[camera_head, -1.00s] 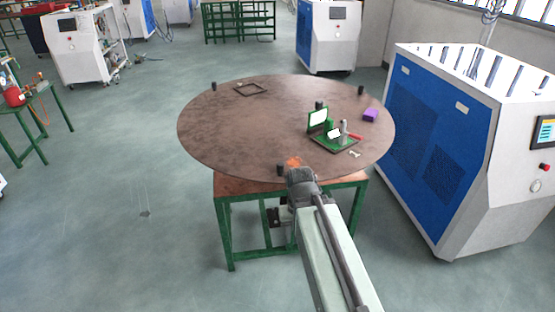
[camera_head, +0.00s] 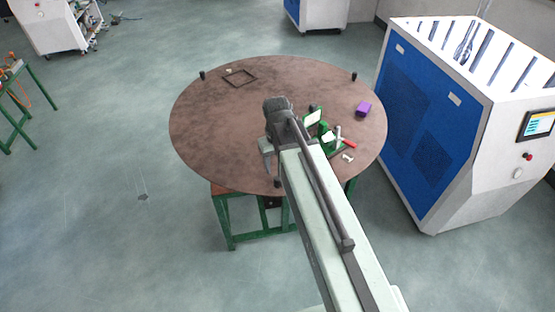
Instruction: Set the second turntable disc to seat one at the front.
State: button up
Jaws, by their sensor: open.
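The round brown turntable disc (camera_head: 215,135) lies on a green-framed table (camera_head: 232,228). Small dark posts stand near its rim, one at the far left (camera_head: 202,75) and one at the far right (camera_head: 354,76). My arm reaches over the disc's front part from the lower right. My gripper's end (camera_head: 267,150) is over the front middle of the disc and is seen from behind; its fingertips are not clear. I see nothing held. The arm hides part of the front rim and whatever stands there.
A green fixture (camera_head: 326,140) with a white panel and red-handled tool stands right of my arm. A purple block (camera_head: 363,109) and a small pale piece (camera_head: 347,157) lie nearby. A square dark frame (camera_head: 239,78) lies at the back left. A blue-white machine (camera_head: 425,130) stands close on the right.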

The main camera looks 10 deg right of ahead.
aim_at(277, 178)
notch_tip(277, 178, down, 8)
jog(key=b, duration=0.8)
jog(key=shift+f, duration=0.1)
grip_shut()
dwell(1.0)
